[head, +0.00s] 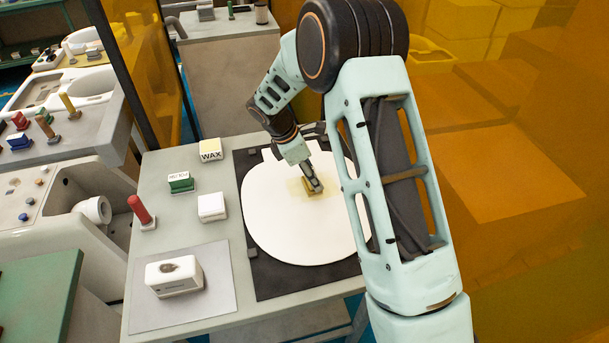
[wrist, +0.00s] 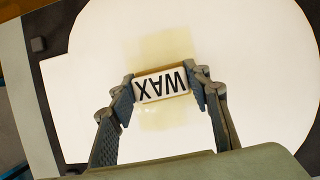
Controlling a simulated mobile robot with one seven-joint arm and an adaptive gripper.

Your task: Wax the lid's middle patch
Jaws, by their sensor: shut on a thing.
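The white toilet lid (head: 290,235) lies flat on a dark mat (head: 262,277) on the grey table. My gripper (head: 315,187) is over the lid's middle, shut on a wax block (wrist: 161,85) marked WAX. The block is white on top with a yellowish edge. In the wrist view it sits between both fingers (wrist: 166,92), over a pale yellow patch (wrist: 160,47) on the lid (wrist: 256,70). The patch shows on both sides of the block. The block appears to be at the lid's surface; exact contact is hard to tell.
A white box (head: 174,276) rests on a grey mat (head: 217,300). An orange translucent panel (head: 520,150) is at right.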

